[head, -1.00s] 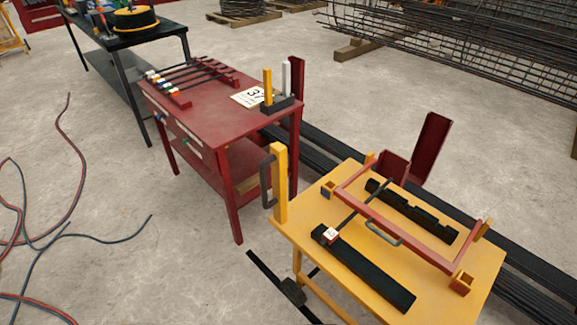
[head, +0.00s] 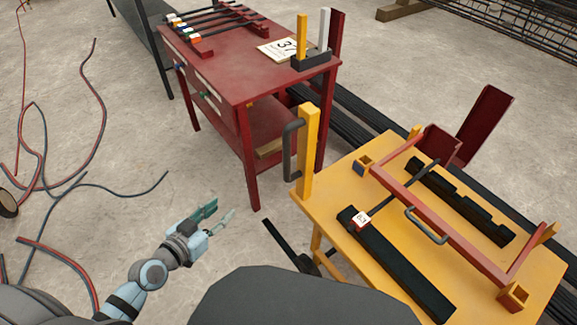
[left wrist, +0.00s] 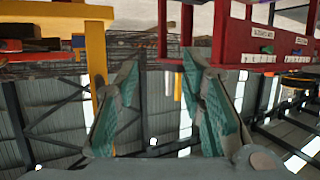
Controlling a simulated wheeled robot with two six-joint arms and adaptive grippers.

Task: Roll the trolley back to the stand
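The yellow trolley (head: 335,205) stands at the right in the head view. A yellow post with a dark grey handle (head: 291,150) rises at its near left corner. My right gripper is out of view. I cannot tell which thing is the stand.
A red table (head: 240,75) with rods on a rack and a number card (head: 283,48) stands behind the trolley's left side. Red and dark hoses (head: 75,190) lie on the floor at the left. Long black bars (head: 360,115) run behind the trolley.

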